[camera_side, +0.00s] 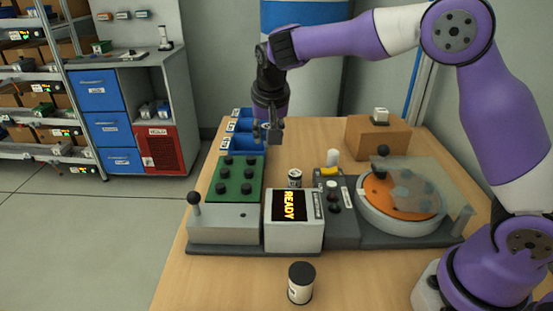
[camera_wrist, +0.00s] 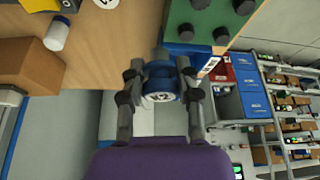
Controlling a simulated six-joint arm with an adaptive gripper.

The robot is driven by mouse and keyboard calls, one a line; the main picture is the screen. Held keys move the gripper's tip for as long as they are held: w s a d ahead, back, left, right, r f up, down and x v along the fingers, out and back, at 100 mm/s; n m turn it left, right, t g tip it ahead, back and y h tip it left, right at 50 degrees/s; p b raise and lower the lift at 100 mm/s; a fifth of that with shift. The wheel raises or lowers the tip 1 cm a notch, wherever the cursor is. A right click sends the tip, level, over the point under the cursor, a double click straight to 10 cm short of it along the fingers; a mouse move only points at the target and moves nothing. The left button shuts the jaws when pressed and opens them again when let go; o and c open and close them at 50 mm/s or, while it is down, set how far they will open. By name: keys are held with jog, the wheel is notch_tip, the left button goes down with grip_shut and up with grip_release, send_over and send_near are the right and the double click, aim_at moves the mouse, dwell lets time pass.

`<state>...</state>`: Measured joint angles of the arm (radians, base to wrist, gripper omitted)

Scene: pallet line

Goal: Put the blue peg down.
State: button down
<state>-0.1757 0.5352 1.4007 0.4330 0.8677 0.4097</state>
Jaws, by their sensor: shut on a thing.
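The blue peg (camera_wrist: 161,84) is a short blue cylinder with a pale marked end face, seen in the wrist view between the two fingers. My gripper (camera_wrist: 161,75) is shut on it. In the side view my gripper (camera_side: 271,134) points down above the back left of the table, close to the blue bins (camera_side: 243,147). The peg is too small to make out clearly there. The green board (camera_side: 237,181) with several black knobs lies in front of the bins. I cannot tell whether the peg touches anything below.
A grey box with a READY screen (camera_side: 293,220) stands front middle, with an orange turntable (camera_side: 398,200) under a clear cover to its right. A cardboard box (camera_side: 377,138) is at the back right. A black-capped jar (camera_side: 301,283) stands in front. Bare wood lies right of the bins.

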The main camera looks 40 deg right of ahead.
jog(key=w+d+f, duration=0.1)
jog(key=d+f, duration=0.1)
jog(key=d, duration=0.2)
jog(key=w+d+f, duration=0.1)
jog(key=d+f, duration=0.1)
jog(key=d, duration=0.2)
jog(key=w+d+f, duration=0.1)
jog(key=d+f, duration=0.2)
jog(key=d, duration=0.1)
jog(key=shift+w, duration=0.25)
jog(key=shift+f, duration=2)
jog(key=shift+f, duration=0.1)
jog(key=c, duration=0.6)
grip_release()
jog(key=shift+o, duration=0.2)
